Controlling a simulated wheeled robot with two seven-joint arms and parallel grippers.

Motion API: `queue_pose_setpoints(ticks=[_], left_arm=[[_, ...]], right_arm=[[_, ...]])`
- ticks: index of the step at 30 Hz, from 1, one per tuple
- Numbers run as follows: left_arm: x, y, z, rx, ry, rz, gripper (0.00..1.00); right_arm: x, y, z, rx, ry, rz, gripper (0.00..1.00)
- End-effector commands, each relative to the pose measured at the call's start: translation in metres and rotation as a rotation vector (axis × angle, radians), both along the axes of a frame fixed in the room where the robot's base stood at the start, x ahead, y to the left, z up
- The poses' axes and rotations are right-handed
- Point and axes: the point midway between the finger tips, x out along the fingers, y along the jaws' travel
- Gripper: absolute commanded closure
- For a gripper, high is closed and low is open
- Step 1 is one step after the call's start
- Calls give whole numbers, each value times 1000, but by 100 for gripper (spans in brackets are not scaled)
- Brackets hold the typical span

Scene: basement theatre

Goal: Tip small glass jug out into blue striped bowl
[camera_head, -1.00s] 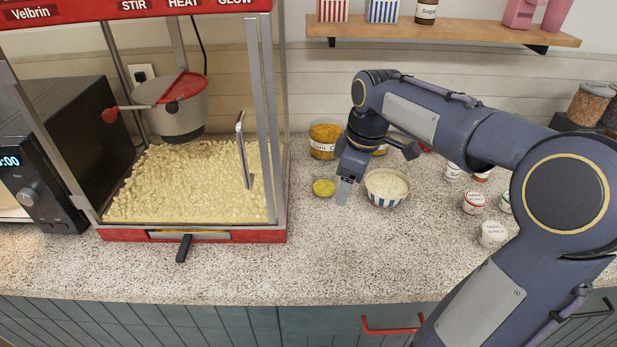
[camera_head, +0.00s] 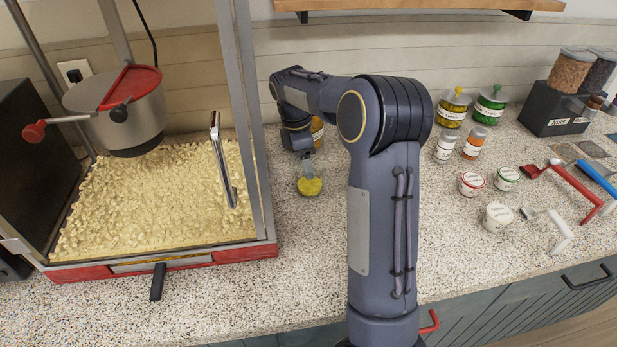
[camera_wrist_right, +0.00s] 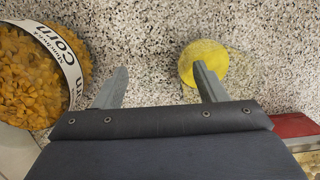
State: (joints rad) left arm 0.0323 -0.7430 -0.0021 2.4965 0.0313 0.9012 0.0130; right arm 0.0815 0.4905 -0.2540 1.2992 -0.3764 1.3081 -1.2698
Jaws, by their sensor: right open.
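The small glass jug (camera_head: 310,186), with yellow contents, stands upright on the counter right of the popcorn machine. In the right wrist view its yellow top (camera_wrist_right: 203,58) lies by the tip of the right-hand finger, not centred between the fingers. My right gripper (camera_wrist_right: 160,70) is open and empty, pointing down. In the head view my right gripper (camera_head: 308,166) is right above and behind the jug; whether it touches the jug I cannot tell. The blue striped bowl is not visible now; my right arm covers the area where it stood. My left gripper is not in view.
A corn tub (camera_wrist_right: 42,75) stands close to the gripper on the side away from the jug. The popcorn machine's red base (camera_head: 160,262) is left of the jug. Several small pots and a white-handled brush (camera_head: 550,230) lie at right.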

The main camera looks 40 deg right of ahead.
Motion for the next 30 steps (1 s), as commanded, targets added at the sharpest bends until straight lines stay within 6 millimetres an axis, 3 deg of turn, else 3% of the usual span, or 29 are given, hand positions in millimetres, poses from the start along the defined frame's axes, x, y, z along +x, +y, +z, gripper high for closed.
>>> queue_pose_setpoints(ticks=[3, 10, 24, 30], left_arm=[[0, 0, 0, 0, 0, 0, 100], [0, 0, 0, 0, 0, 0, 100], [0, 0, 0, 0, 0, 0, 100], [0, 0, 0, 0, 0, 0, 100]], right_arm=[[-1, -1, -9, 0, 1, -1, 35], [-1, -1, -10, 1, -1, -1, 35], [-1, -1, -9, 1, -1, -1, 96], [-1, -1, -9, 1, -1, -1, 98]])
